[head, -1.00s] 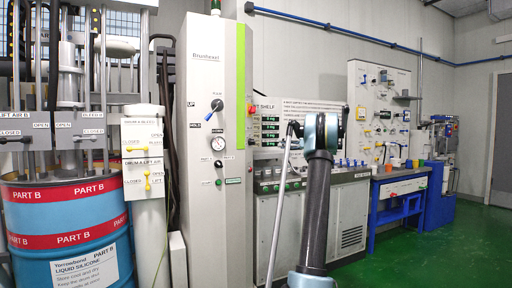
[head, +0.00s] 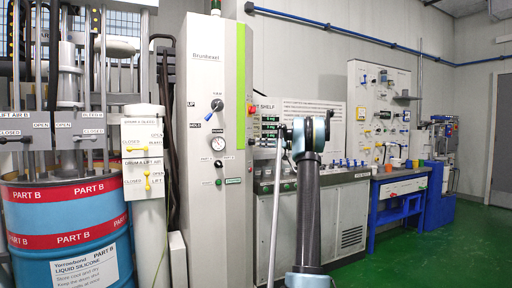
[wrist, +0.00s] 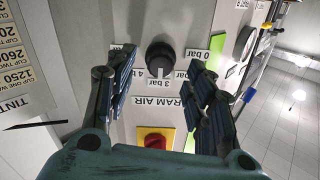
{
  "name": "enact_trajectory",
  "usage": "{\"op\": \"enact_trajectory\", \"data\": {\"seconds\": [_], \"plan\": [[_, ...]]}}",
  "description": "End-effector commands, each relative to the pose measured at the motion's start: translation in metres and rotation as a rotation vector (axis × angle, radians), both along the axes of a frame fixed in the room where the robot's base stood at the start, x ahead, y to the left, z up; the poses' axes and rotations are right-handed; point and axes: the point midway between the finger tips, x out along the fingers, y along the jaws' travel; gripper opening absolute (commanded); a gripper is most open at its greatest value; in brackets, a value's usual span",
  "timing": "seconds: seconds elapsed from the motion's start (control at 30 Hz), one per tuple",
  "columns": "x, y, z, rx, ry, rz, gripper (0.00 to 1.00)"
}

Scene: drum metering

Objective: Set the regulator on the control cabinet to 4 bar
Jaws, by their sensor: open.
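The regulator is a round black knob (wrist: 160,56) on a pale panel in the wrist view, which shows the lettering upside down. Labels 0 bar, 3 bar and 4 bar sit around it, with RAM AIR printed beside them. Its white mark points towards the 3 bar label. Another label is partly hidden by the right finger. My gripper (wrist: 162,68) is open, its two fingers either side of the knob, with no clear contact. In the head view the control cabinet (head: 205,75) is tall and pale with a green stripe; my arm stands to its right.
A red switch on a yellow plate (wrist: 155,138) sits close to the knob, between my fingers in the wrist view. A gauge (wrist: 244,42) is at the right. In the head view, a blue drum (head: 70,225) stands left and a blue bench (head: 398,190) right.

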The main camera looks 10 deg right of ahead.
Motion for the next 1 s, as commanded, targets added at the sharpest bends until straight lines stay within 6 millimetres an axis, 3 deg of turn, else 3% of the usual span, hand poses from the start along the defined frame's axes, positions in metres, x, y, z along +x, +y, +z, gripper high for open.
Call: {"op": "enact_trajectory", "data": {"seconds": [0.3,0.67,0.87,1.0], "plan": [[0.016,0.032,0.0,0.0,0.0,0.001,0.49],[0.017,0.035,0.0,0.0,0.0,0.0,0.49],[0.017,0.035,0.0,0.0,0.0,0.0,0.06],[0.018,0.034,0.0,0.0,0.0,-0.001,0.05]]}}
